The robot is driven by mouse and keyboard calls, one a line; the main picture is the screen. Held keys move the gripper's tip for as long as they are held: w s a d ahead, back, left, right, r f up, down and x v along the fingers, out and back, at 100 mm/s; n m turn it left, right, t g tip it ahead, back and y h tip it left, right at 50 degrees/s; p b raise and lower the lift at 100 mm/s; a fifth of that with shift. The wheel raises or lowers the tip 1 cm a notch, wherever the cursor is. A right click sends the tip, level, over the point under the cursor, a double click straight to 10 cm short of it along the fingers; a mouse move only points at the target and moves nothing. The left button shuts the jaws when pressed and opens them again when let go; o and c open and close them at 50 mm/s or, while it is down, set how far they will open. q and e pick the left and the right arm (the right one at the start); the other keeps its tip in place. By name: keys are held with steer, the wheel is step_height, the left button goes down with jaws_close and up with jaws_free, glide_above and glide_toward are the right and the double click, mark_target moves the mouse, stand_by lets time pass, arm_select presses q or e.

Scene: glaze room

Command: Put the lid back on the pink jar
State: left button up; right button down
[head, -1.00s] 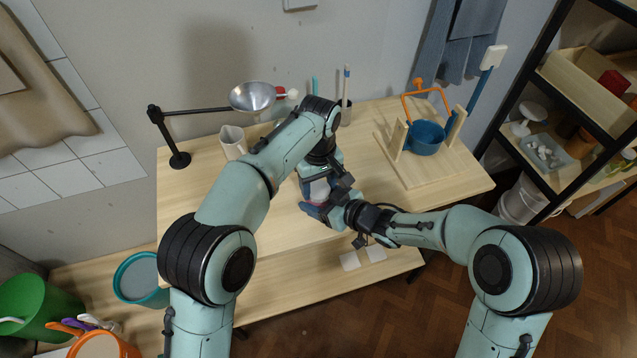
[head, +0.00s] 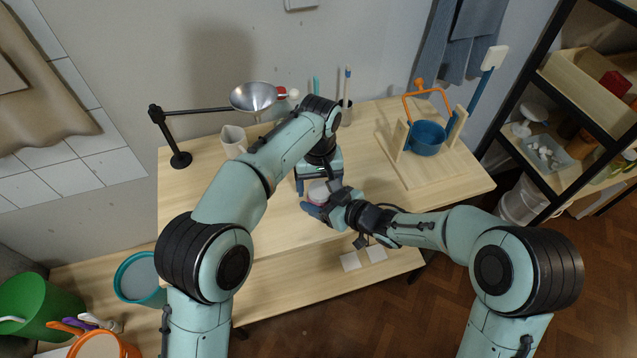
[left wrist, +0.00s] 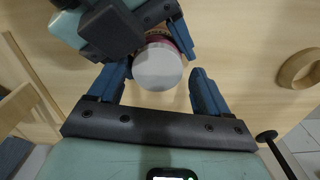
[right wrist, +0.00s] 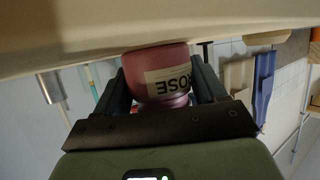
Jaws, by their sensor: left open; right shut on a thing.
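The pink jar (right wrist: 158,68) with a "ROSE" label stands upright on the table, between the fingers of my right gripper (right wrist: 165,92), which is shut on it. In the head view my right gripper (head: 323,207) reaches it from the right. A white lid (left wrist: 158,68) lies over the jar's top, and it also shows in the head view (head: 318,188). Whether it is fully seated I cannot tell. My left gripper (left wrist: 160,92) is open above the jar, its fingers apart on either side of the lid; in the head view it (head: 319,185) comes from behind.
A blue pot (head: 427,139) sits on a wooden stand at the right. The table's front left (head: 180,215) is clear.

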mark_target(319, 190)
arm_select(q)
steer(key=shift+d+r, duration=0.1)
steer(key=shift+r, duration=2.1)
arm_select(e)
steer(key=shift+a+f, duration=0.1)
arm_select(q)
steer(key=shift+o, duration=0.3)
steer(key=shift+o, duration=1.2)
step_height(319, 190, up, 7)
steer(key=shift+r, duration=0.2)
arm_select(e)
jaws_free()
arm_select(q)
step_height(319, 190, up, 2)
steer(key=shift+w+p, duration=0.15)
steer(key=shift+p, duration=0.55)
arm_select(e)
steer(key=v, duration=1.3)
steer(key=shift+d, duration=0.25)
